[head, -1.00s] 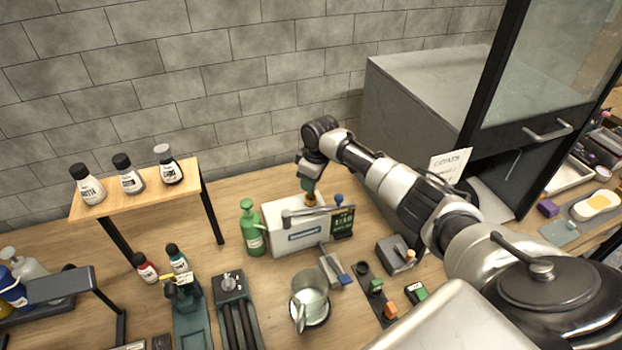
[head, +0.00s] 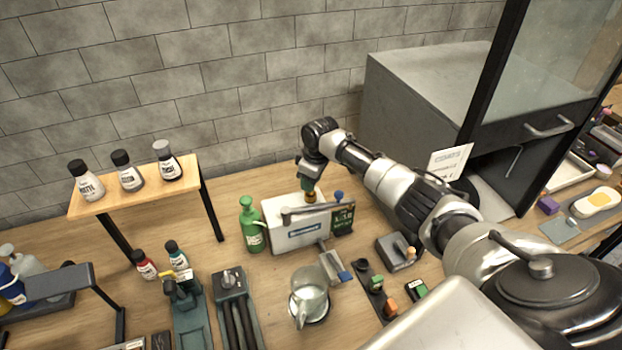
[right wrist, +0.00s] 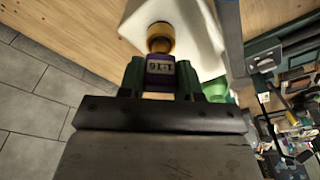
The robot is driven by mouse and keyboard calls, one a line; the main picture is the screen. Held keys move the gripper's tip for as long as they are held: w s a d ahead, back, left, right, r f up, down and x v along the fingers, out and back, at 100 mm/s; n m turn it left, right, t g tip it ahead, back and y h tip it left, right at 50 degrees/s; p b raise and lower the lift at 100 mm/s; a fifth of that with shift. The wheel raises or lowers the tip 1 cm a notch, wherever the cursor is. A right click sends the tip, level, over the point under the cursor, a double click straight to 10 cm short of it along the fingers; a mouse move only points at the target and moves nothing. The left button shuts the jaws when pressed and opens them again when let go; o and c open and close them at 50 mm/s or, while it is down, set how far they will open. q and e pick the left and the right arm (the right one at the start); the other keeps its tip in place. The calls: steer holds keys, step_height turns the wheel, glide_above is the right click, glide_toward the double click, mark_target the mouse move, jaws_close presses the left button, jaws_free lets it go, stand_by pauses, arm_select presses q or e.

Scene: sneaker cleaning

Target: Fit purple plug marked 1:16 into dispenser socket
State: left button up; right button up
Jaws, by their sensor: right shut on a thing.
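The purple plug (right wrist: 160,72) with a "1:16" label is between the green fingers of my right gripper (right wrist: 160,78), which is shut on it. In the right wrist view the plug's far end is at the brass-coloured ring of the dispenser socket (right wrist: 160,38); I cannot tell how deep it sits, or whether it only touches. The white dispenser (head: 283,238) stands on the bench, with my right gripper (head: 309,184) pointing down at its top in the head view. The plug is hidden there by the fingers. My left gripper is not in view.
A green bottle (head: 250,228) stands close left of the dispenser. A glass jug (head: 309,295), a dark plug rack (head: 368,285) and a grey block (head: 396,252) are in front. A wooden shelf (head: 135,188) with bottles is at left. The grey cabinet (head: 425,85) is behind my right arm.

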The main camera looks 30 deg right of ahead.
steer(key=shift+f+b, duration=0.45)
steer(key=shift+f, duration=0.4)
steer(key=o, duration=0.9)
steer(key=shift+o, duration=0.2)
step_height(320, 180, up, 11)
steer(key=s+b, duration=0.1)
steer(key=b, duration=0.1)
steer(key=shift+s+d+f+b, duration=0.15)
steer(key=shift+s+d+b, duration=0.05)
steer(key=shift+d+b, duration=0.25)
